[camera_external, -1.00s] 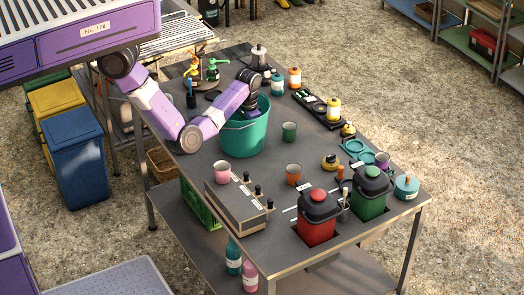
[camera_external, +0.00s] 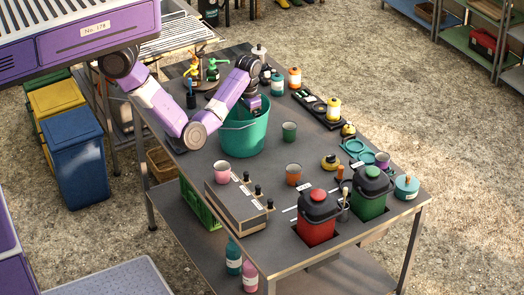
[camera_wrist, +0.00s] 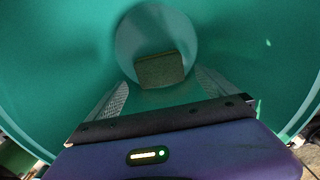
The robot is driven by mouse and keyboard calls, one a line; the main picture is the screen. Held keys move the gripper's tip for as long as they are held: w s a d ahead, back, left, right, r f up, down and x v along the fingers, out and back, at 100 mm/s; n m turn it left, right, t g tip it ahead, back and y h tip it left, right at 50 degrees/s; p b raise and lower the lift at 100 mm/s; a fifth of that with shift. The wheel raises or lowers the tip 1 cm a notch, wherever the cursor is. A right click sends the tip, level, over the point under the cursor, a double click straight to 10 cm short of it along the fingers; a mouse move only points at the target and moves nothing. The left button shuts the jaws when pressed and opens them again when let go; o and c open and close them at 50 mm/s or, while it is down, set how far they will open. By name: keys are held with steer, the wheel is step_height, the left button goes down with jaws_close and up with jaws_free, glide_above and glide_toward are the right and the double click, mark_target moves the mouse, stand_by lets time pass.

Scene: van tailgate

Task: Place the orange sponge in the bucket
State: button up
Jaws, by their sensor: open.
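The teal bucket (camera_external: 244,133) stands on the dark table, left of its middle. My gripper (camera_external: 253,108) is over the bucket's mouth, pointing down; its fingertips are hidden by the bucket in the external view. In the wrist view my gripper (camera_wrist: 160,95) is open, its two fingers apart and inside the green walls of the bucket (camera_wrist: 70,50). A dull brownish-green block, which looks like the sponge (camera_wrist: 160,69), lies at the bucket's bottom, beyond the fingertips and apart from them. Its orange colour does not show in that shade.
A grey box with knobs (camera_external: 238,203) is in front.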

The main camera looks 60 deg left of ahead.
step_height(320, 180, up, 6)
steer(key=p, duration=0.3)
steer(key=shift+r, duration=0.2)
stand_by(0.4)
step_height(320, 180, up, 8)
steer(key=a+n+t+y, duration=0.2)
steer(key=n+t+y, duration=0.15)
steer(key=t, duration=0.35)
steer(key=s+d+r+t+h, duration=0.4)
steer(key=d+r+t, duration=0.1)
steer(key=d, duration=0.1)
steer(key=s+a+f+m+t+b, duration=0.25)
steer(key=s+f+m, duration=0.25)
steer(key=s+f, duration=0.5)
steer(key=s+n+b, duration=0.1)
steer(key=s+b, duration=0.2)
steer(key=s, duration=1.5)
steer(key=shift+d+r, duration=0.3)
steer(key=shift+r, duration=0.15)
steer(key=shift+s+n+y, duration=0.1)
steer(key=shift+n+y, duration=0.15)
